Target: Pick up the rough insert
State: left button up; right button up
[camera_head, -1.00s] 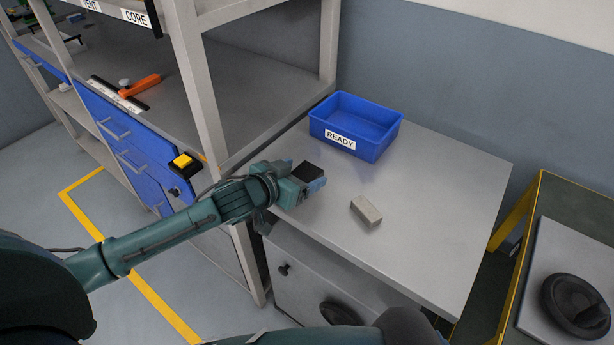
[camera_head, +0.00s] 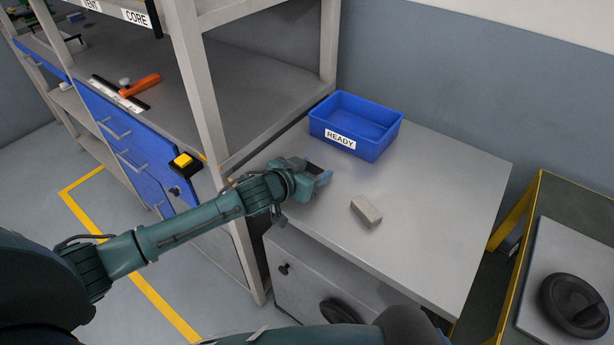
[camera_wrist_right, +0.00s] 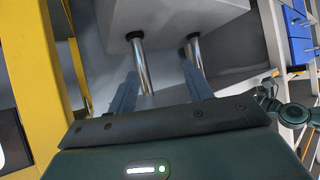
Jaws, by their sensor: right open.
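A small grey-beige block (camera_head: 366,210), which looks like the rough insert, lies flat on the grey cabinet top (camera_head: 440,200), in front of the blue bin. My left gripper (camera_head: 322,178) is above the left part of that top, to the left of the block and apart from it. Its fingers point right, toward the block's side of the top; their gap is too small to judge. In the right wrist view my right gripper (camera_wrist_right: 160,72) is open, with nothing between its fingers. The block does not show in that view.
A blue bin (camera_head: 345,142) labelled READY stands at the back of the top. A shelf unit with a post (camera_head: 205,100) rises at left. A yellow-edged bench (camera_head: 515,250) stands at right. In the right wrist view, shiny metal legs (camera_wrist_right: 139,65) stand beyond the fingers.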

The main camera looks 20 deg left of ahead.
pick_arm(q)
grip_shut()
jog(key=shift+w+r, duration=0.1)
jog(key=shift+r, duration=0.1)
dwell(0.3)
